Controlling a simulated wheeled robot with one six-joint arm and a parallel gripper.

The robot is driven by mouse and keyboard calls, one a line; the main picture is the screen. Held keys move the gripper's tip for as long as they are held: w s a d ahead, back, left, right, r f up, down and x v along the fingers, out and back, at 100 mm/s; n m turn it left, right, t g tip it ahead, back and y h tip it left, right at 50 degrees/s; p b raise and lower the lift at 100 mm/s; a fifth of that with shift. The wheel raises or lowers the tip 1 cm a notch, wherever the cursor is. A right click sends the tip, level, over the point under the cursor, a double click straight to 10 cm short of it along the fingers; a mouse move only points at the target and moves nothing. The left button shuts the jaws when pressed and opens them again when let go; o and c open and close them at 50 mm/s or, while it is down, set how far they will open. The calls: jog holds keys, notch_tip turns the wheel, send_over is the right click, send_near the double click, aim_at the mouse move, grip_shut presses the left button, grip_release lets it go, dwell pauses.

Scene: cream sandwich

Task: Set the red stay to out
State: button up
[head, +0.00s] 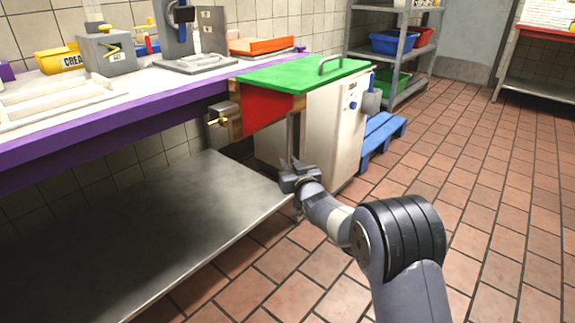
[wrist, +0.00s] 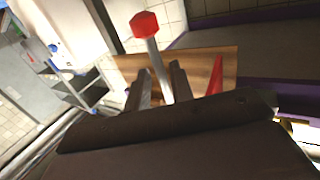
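A red panel (head: 266,108), which looks like the red stay, stands under the green flap (head: 305,75) at the end of the bench. A narrow red piece (wrist: 216,76) in the wrist view may be its edge. A grey rod (wrist: 156,65) with a red knob (wrist: 144,24) shows in the wrist view. My gripper (head: 291,165) is below the flap, near the white cabinet's front. Whether either finger touches the rod I cannot tell.
A steel shelf (head: 150,230) lies low at left under the purple-edged bench (head: 120,122). A white cabinet (head: 335,130) stands under the flap, with a blue step (head: 378,138) behind. A brass fitting (head: 218,120) sticks out left of the red panel. Tiled floor at right is free.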

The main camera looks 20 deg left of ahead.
jog(key=shift+o, duration=0.7)
jog(key=shift+s+a+r, duration=0.1)
jog(key=shift+a+r, duration=0.05)
jog(key=shift+a, duration=0.1)
jog(key=shift+s, duration=0.15)
jog(key=shift+s+d, duration=0.25)
jog(key=p+v, duration=0.2)
jog(key=v, duration=0.8)
jog(key=shift+p, duration=0.35)
jog(key=shift+w+d, duration=0.1)
jog(key=shift+w, duration=0.05)
